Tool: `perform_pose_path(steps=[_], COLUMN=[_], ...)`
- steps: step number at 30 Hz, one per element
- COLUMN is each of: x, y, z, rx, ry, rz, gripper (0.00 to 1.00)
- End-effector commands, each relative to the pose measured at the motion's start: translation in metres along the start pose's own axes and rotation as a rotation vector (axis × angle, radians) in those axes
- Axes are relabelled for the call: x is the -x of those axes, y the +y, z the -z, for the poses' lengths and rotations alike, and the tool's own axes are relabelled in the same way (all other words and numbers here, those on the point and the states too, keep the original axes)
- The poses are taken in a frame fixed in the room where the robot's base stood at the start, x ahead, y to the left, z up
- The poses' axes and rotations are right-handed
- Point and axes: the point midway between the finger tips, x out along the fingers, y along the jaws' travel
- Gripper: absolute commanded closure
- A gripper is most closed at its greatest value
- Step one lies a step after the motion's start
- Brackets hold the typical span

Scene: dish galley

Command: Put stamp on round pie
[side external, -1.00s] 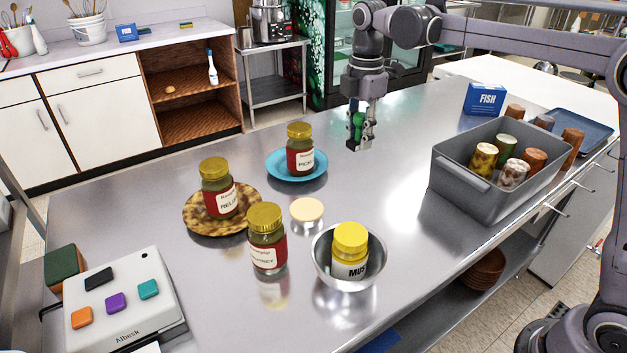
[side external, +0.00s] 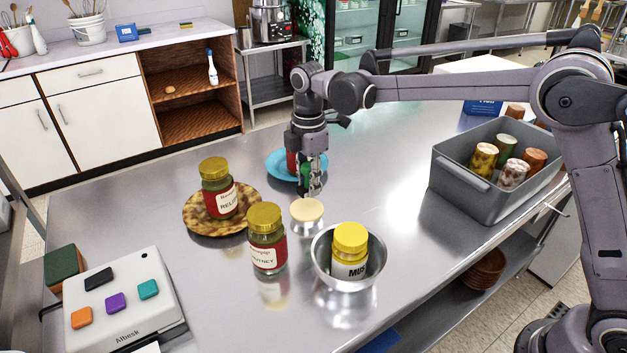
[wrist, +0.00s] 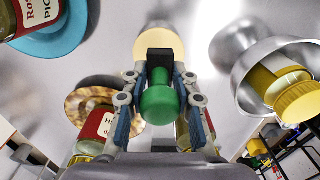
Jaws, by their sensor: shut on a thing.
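The stamp has a green handle and a black block-shaped base, both clear in the wrist view (wrist: 158,103). My gripper (side external: 311,190) is shut on the stamp's green handle, which shows partly between the fingers in the side view (side external: 305,172). The round pie (side external: 307,210), a pale tan disc, lies on the steel counter just below and in front of the gripper. In the wrist view the black base overlaps the lower edge of the pie (wrist: 158,42). I cannot tell whether they touch, but the side view suggests a small gap.
A chutney jar (side external: 267,240) and a steel bowl (side external: 320,284) holding a mustard jar (side external: 350,243) stand in front of the pie. A relish jar (side external: 217,188) stands on a brown plate (side external: 195,217) at left. A blue plate (side external: 277,165) with a jar is behind my gripper.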

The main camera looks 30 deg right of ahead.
Motion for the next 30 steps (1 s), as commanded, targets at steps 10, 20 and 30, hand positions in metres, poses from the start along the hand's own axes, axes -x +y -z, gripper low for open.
perform_pose_path(steps=[10,20,30], x=[-0.033,-0.044,-0.047], y=[0.002,0.002,0.002], z=[0.006,0.006,0.006], rx=[0.0,0.0,0.0], ry=[0.0,0.0,0.0], rz=[0.0,0.0,0.0], gripper=[1.0,1.0,0.49])
